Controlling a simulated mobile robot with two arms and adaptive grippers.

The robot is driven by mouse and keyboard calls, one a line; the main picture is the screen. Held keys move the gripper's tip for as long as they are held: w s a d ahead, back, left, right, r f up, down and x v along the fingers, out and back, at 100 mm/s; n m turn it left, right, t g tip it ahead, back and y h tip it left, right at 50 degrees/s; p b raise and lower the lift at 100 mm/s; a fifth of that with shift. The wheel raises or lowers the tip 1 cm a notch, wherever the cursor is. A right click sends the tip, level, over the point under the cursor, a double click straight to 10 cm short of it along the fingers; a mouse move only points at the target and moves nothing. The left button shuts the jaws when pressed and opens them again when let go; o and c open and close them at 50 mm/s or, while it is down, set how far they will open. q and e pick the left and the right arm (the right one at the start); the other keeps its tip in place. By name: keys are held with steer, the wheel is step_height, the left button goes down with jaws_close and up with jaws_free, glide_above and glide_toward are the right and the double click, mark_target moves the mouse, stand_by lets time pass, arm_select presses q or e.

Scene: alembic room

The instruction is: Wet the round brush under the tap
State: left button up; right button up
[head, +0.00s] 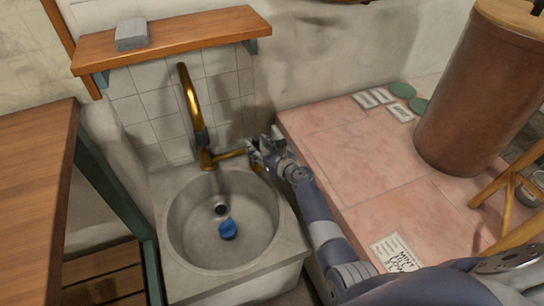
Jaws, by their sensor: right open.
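The brass tap (190,100) rises behind the stone sink (178,222), its spout end over the back of the basin. A brass lever (229,154) sticks out to the right from its base. My right gripper (252,152) is open at the outer end of this lever; I cannot tell whether it touches it. A small rounded blue thing (228,230) lies in the basin in front of the dark drain (221,208). It may be the round brush, but it is too small to tell. No water stream shows. My left gripper is out of view.
A wooden shelf (180,38) with a grey block (131,34) hangs above the tap. A wooden worktop (35,170) is at the left. A pink tiled surface (370,150) at the right bears labels, green discs and a large brown cylinder (480,90).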

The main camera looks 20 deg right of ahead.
steer(key=v, duration=0.9)
steer(key=shift+s, duration=0.2)
